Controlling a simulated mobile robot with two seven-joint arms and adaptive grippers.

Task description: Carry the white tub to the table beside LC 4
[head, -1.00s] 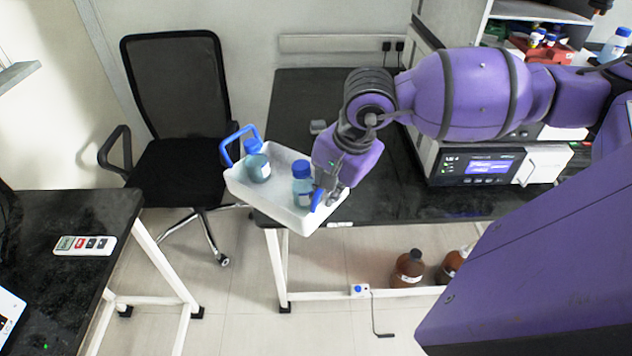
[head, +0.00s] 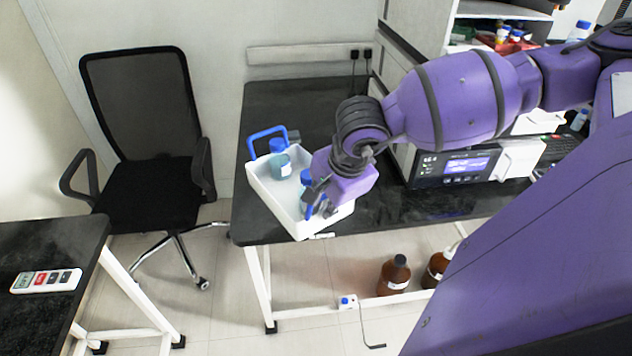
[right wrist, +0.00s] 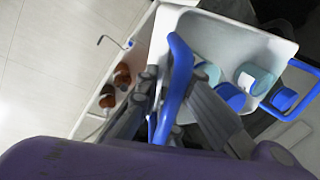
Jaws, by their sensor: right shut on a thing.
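The white tub (head: 277,207) has blue handles at two ends and holds bottles with blue caps (head: 279,147). My right gripper (head: 318,197) is shut on the near blue handle. The right wrist view shows this handle (right wrist: 173,85) between the fingers and the tub (right wrist: 235,32) beyond. The tub is over the front left part of the black table (head: 300,105); I cannot tell whether it touches the top. The instrument LC 4 (head: 455,168), with a lit screen, stands on this table to the right. My left gripper is not in view.
A black office chair (head: 150,130) stands left of the table. Another dark table (head: 50,235) with a remote-like device (head: 46,281) is at the lower left. Brown bottles (head: 394,276) stand below the black table.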

